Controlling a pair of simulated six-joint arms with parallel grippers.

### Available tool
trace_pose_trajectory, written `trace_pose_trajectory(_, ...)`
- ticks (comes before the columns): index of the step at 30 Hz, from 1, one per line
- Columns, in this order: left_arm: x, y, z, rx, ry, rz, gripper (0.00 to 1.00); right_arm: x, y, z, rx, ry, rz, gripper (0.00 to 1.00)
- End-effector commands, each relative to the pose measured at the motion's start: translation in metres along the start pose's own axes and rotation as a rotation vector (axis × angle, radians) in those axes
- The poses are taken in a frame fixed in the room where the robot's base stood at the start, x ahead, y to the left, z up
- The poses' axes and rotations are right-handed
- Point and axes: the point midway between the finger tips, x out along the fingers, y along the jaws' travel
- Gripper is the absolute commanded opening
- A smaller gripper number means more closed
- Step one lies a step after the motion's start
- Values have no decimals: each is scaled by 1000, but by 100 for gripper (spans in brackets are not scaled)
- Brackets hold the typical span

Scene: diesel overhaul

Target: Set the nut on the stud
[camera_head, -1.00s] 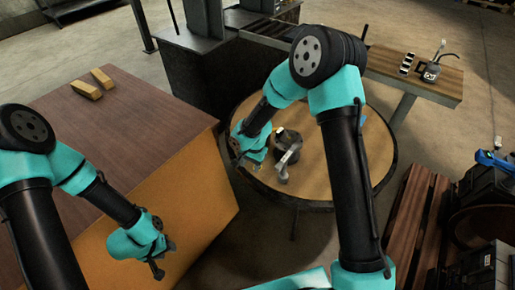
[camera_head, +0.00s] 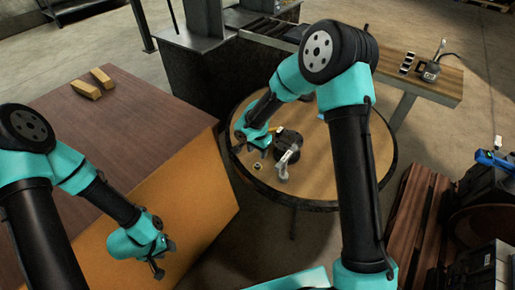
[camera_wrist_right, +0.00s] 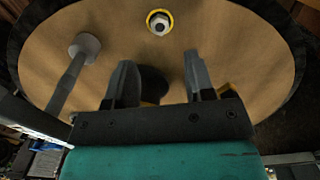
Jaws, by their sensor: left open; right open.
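A small pale nut-like piece (camera_head: 258,165) is on the round wooden table, in front of my right gripper (camera_head: 252,147). In the right wrist view it (camera_wrist_right: 159,24) shows as a light piece with a dark centre inside a yellow ring, beyond my fingertips. I cannot tell whether a stud passes through it. My right gripper also shows in that view (camera_wrist_right: 158,75), open and empty, with its fingers apart and clear of the nut. My left gripper (camera_head: 157,262) is open and empty beside the brown bench, far from the nut.
A dark round part (camera_head: 288,140) and a grey rod with a round end (camera_head: 286,163) are on the round table (camera_head: 318,180), right of my right gripper. A narrow side table (camera_head: 440,88) is behind.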

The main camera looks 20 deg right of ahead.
Motion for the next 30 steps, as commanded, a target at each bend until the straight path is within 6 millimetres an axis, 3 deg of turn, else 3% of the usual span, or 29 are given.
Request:
trace_pose_trajectory(21, 0, 0, 0, 0, 0, 0, 43, 66, 1, 1, 0, -2, 1, 49)
trace_pose_trajectory(30, 0, 0, 0, 0, 0, 0, 43, 75, 0, 1, 0, -2, -1, 49)
